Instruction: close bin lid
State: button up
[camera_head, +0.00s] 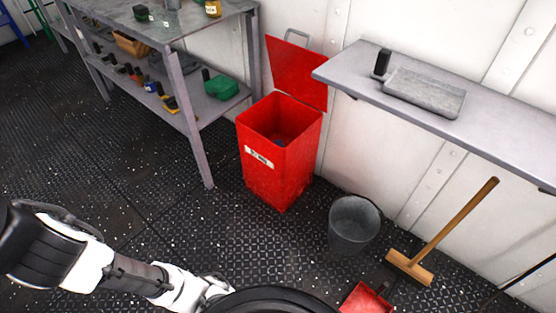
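A red bin (278,165) with a white label stands on the floor between a shelf unit and a wall bench. Its red lid (297,72) is raised, tilted back against the white wall, with a grey handle at its top. The bin's mouth is open and its inside shows dark. My white and grey arm stretches along the bottom left of the view, well apart from the bin. The end of my arm is at the bottom edge, partly hidden behind a dark round shape, and I cannot make out the gripper fingers.
A grey bucket (353,224) stands right of the bin. A broom (440,233) leans beside it, and a red dustpan (366,300) lies in front. The bench (500,140) overhangs near the lid's right side. The metal shelf unit (194,124) flanks the bin's left.

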aim_at(292, 65)
jog(key=i+j+z, duration=0.1)
jog(key=i+z, duration=0.25)
jog(key=i, duration=0.15)
jog(key=i+j+z, duration=0.25)
jog(key=i+z, duration=0.15)
jog(key=i, duration=0.1)
